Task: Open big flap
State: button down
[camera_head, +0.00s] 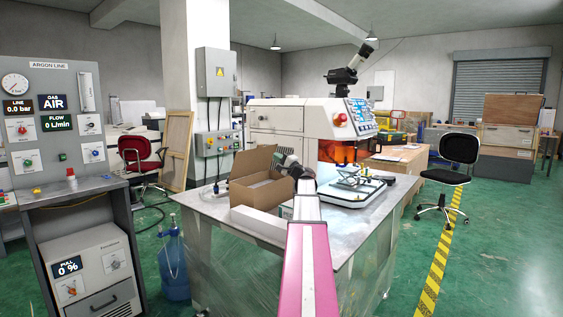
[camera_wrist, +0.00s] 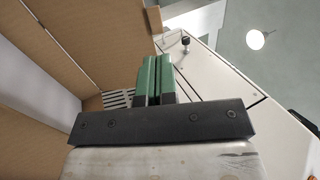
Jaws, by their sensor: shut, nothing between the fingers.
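An open cardboard box (camera_head: 257,196) stands on the metal-topped table in the head view. A large flap (camera_head: 252,160) stands up along its back left side. My gripper (camera_head: 284,161) is beside the box's right side, near the upper edge. In the wrist view, my gripper's green fingers (camera_wrist: 154,75) are together and empty. Brown cardboard (camera_wrist: 95,35) fills the left of that view, close to the fingers. I cannot tell whether the fingers touch it. My arm hides part of the box's right side in the head view.
A white machine (camera_head: 290,115) with an orange window stands behind the box and shows right of my fingers in the wrist view (camera_wrist: 215,75). A long white block (camera_head: 258,225) lies before the box. An argon panel (camera_head: 50,120) stands left.

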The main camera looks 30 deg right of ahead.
aim_at(261, 145)
jog(key=x, duration=0.8)
jog(key=shift+w+a+r, duration=0.15)
jog(key=shift+w, duration=0.2)
jog(key=shift+g, duration=0.8)
jog(key=x, duration=0.4)
jog(key=shift+r, duration=0.4)
jog(key=shift+w+a+r+h, duration=0.1)
jog(key=shift+w+r+h, duration=0.05)
jog(key=shift+w+h, duration=0.25)
jog(key=shift+s, duration=0.1)
